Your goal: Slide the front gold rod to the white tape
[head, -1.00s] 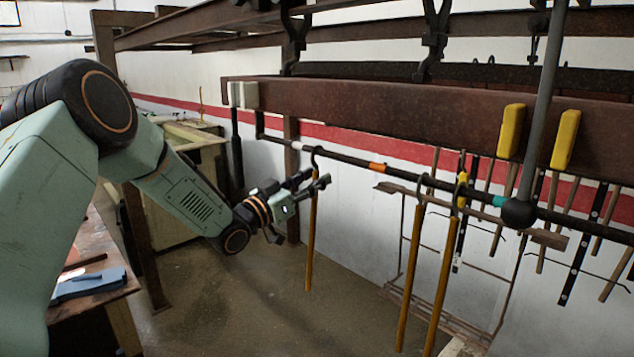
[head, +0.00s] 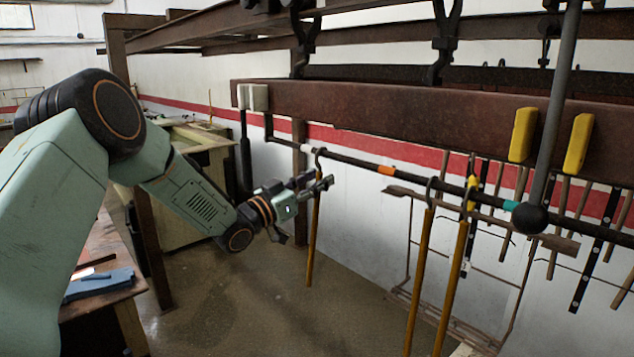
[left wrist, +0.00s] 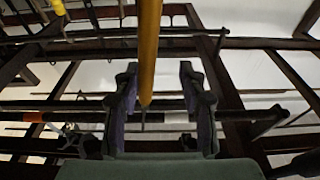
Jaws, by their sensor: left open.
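The front gold rod (head: 312,245) hangs by a dark hook from the dark horizontal rail (head: 345,160). Its hook sits at or just right of the white tape (head: 307,149); any small gap is hard to tell. My left gripper (head: 322,185) is open at the upper part of this rod. In the left wrist view the gold rod (left wrist: 148,50) passes between the two spread fingers (left wrist: 158,95), closer to the left one. Whether a finger touches it is unclear. Two more gold rods (head: 418,275) (head: 452,285) hang further right. My right gripper is out of view.
The rail also carries orange tape (head: 386,171) and teal tape (head: 510,205). A rusty beam (head: 400,120) runs above it, with yellow blocks (head: 522,135) at right. A workbench (head: 100,285) with a blue item stands at lower left. The floor below the gripper is clear.

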